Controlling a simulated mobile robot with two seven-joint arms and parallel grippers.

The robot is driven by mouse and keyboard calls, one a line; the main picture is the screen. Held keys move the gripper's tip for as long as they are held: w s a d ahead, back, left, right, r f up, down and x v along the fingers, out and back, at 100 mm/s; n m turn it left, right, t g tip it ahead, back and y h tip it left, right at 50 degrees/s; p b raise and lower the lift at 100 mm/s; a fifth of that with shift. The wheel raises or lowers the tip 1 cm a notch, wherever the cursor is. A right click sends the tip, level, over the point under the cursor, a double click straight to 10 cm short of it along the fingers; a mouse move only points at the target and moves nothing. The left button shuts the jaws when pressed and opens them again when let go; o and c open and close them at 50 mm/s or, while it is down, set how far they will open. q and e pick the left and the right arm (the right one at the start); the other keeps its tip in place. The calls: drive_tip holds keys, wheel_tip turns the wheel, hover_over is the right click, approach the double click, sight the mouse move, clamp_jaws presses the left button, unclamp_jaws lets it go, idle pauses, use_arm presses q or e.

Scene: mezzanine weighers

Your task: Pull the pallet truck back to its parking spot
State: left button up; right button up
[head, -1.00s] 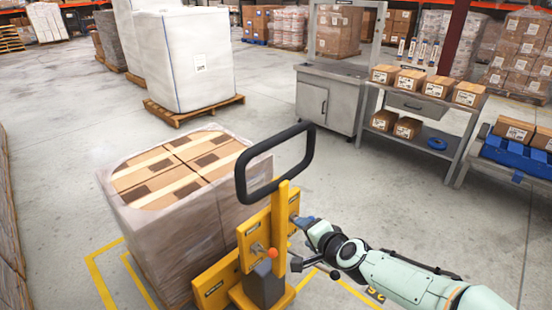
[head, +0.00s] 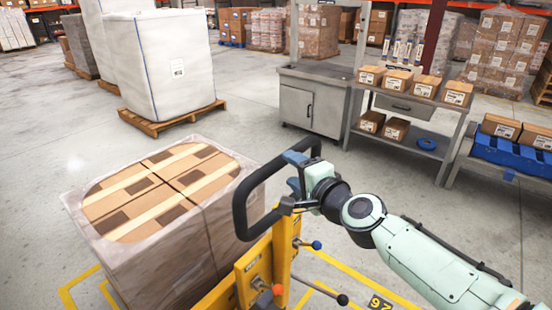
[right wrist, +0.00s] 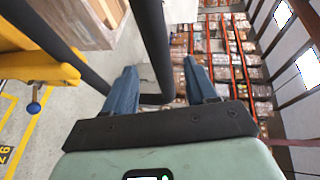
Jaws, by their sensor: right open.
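The yellow pallet truck (head: 284,262) stands in front of me with a wrapped load of cartons (head: 170,195) right by it. Its black loop handle (head: 240,212) rises above the mast. My right gripper (head: 297,172) is at the upper right part of the handle, open. In the right wrist view, the handle bar (right wrist: 153,40) passes between the two blue fingers of the gripper (right wrist: 165,80), with gaps showing beside it. The truck's yellow body (right wrist: 35,68) shows at the left there. My left gripper is not in view.
Yellow floor lines (head: 350,273) with a number marking (head: 380,303) run beside the truck. A white wrapped load on a pallet (head: 172,119) stands behind. A grey cabinet (head: 312,108) and a shelf with boxes (head: 405,147) stand at the right. Open floor lies between.

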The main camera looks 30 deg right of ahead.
drive_tip(key=w+f, duration=0.1)
drive_tip(key=w, duration=0.7)
drive_tip(key=shift+w+f+p, duration=0.15)
drive_tip(key=shift+f+p, duration=0.15)
drive_tip(key=shift+p, duration=0.05)
clamp_jaws()
